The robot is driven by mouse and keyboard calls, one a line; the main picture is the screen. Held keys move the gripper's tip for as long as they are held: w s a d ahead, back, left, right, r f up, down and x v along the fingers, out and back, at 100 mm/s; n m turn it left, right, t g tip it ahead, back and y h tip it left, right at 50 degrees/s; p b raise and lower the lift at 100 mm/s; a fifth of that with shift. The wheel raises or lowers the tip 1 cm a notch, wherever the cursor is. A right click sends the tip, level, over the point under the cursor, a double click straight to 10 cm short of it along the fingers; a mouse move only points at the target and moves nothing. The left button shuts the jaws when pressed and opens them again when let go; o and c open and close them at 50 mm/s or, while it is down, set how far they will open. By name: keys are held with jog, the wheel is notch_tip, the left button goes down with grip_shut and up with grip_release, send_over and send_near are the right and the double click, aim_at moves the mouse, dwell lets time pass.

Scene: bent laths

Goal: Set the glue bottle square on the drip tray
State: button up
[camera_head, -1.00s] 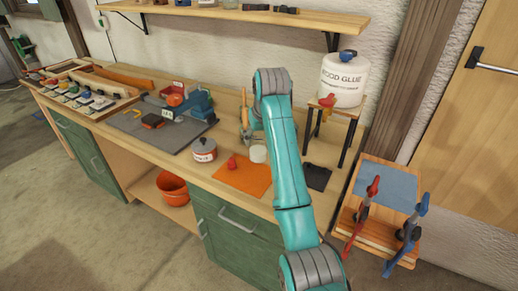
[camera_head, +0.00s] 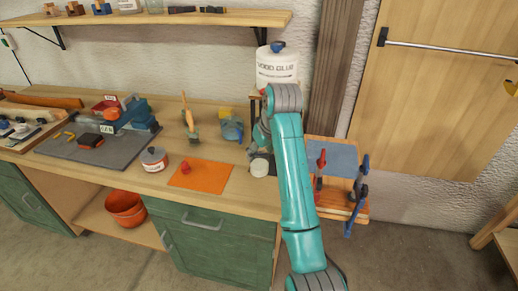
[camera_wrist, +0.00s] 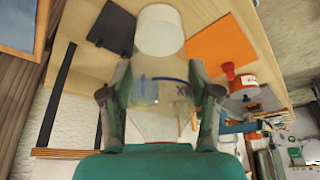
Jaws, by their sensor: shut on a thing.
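My gripper (camera_wrist: 160,80) is shut on the glue bottle (camera_wrist: 158,100), a translucent bottle with blue print. One finger lies on each side of its body. The bottle's white round end (camera_wrist: 159,32) points away from the wrist; in the head view this white end (camera_head: 259,168) shows low, at the right part of the bench. A dark square, which looks like the drip tray (camera_wrist: 110,27), lies on the bench beside the white end in the wrist view. In the head view the tray is mostly hidden behind my gripper. I cannot tell how high the bottle is above the bench.
An orange mat (camera_head: 205,179) with a small red object lies left of the bottle, and a labelled tin (camera_head: 154,160) stands farther left. A large wood glue tub (camera_head: 277,68) stands on a raised stand behind my arm. Clamps (camera_head: 357,190) stand at right.

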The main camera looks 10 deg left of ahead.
jog(key=w+f, duration=0.5)
jog(key=w, duration=0.6)
jog(key=shift+w+d+f, duration=0.15)
jog(key=shift+w+d, duration=0.05)
jog(key=shift+w, duration=0.05)
dwell(0.3)
jog(key=shift+f, duration=0.55)
dwell(0.4)
jog(key=o, duration=1.5)
jog(key=shift+c, duration=0.2)
